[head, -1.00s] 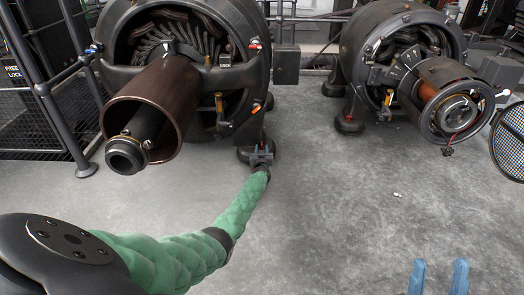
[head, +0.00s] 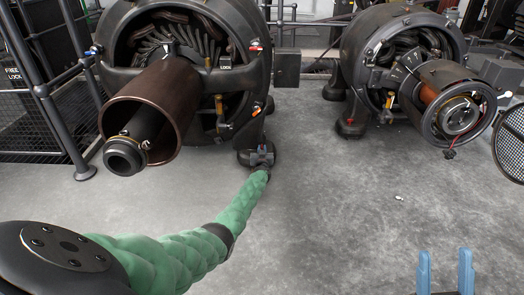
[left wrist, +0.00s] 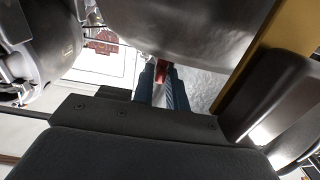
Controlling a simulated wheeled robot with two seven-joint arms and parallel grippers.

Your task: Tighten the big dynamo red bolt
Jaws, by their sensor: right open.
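The big dynamo (head: 122,62) stands at the left in the head view, with a brown cylinder projecting from its front. My left gripper (head: 262,157) is low by its right foot, reached by my green arm. In the left wrist view, a red bolt-like piece (left wrist: 161,70) shows between the tips of my left gripper's blue fingers (left wrist: 162,86). Whether the fingers press on it, I cannot tell. In the head view this piece is hidden. My right gripper (head: 445,272) is open and empty at the bottom right, over the floor.
A smaller dynamo (head: 352,62) stands at the right, with a round mesh screen (head: 512,140) beside it. A dark railing (head: 62,100) stands at the far left. The grey floor (head: 330,200) between is mostly clear, with a small white scrap on it.

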